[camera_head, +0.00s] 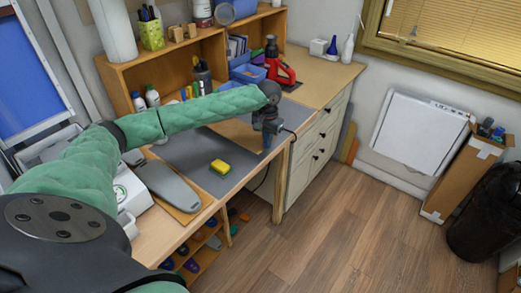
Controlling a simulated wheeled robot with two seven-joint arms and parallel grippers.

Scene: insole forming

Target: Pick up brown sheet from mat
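The brown sheet (237,133) lies flat on the grey mat (191,156) on the workbench. Part of the sheet is hidden behind my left forearm and gripper. My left arm reaches in from the left across the bench. My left gripper (267,145) points down over the right part of the sheet, close to the bench's front edge. Its fingers are small and dark, so I cannot tell whether they are apart or touching the sheet. My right gripper is not in view.
A yellow sponge (220,167) lies on the mat's front part. A red tool (279,68) stands behind the gripper, beside blue bins (248,73). A wooden shelf (174,66) with bottles lines the back. The floor (330,215) in front is clear.

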